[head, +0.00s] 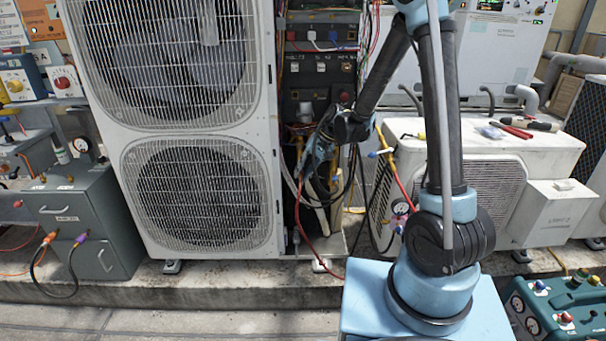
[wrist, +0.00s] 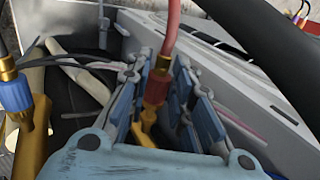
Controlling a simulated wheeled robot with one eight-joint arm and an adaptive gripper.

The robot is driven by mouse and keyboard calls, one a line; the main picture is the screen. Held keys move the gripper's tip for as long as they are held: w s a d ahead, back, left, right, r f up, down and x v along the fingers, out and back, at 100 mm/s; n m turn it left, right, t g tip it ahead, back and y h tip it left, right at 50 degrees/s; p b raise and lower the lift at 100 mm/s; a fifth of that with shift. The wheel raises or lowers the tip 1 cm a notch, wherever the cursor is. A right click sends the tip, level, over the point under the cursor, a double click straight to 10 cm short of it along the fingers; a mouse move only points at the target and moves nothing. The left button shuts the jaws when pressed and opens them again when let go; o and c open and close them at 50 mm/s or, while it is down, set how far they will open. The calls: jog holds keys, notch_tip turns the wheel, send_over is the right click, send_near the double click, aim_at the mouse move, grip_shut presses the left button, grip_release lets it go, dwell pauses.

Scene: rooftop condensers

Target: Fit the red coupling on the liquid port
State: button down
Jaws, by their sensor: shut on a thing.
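In the wrist view, the red coupling (wrist: 158,82) with its brass end and red hose (wrist: 172,30) stands between the blue-padded fingers. My gripper (wrist: 156,92) is shut on it. A brass fitting (wrist: 147,128) lies just below the coupling; I cannot tell whether they are joined, or whether this is the liquid port. In the head view, my gripper (head: 318,152) reaches into the open service bay right of the tall condenser (head: 188,130). The coupling and the port are too small and covered to make out there. The red hose (head: 298,205) hangs below my gripper.
A blue coupling (wrist: 15,95) sits on a brass pipe (wrist: 32,145) left of my gripper. Pale pipes (wrist: 78,68) and dark cables crowd the bay. The condenser's side wall stands close. A low white unit (head: 480,150) is to the right, a grey cabinet (head: 85,220) left.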

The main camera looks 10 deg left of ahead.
jog(key=shift+w+a, duration=0.25)
jog(key=shift+w, duration=0.7)
dwell(1.5)
jog(key=c, duration=1.3)
grip_release()
jog(key=shift+c, duration=0.2)
jog(key=shift+s, duration=0.1)
jog(key=s+d, duration=0.1)
jog(key=s, duration=0.6)
jog(key=shift+d, duration=0.4)
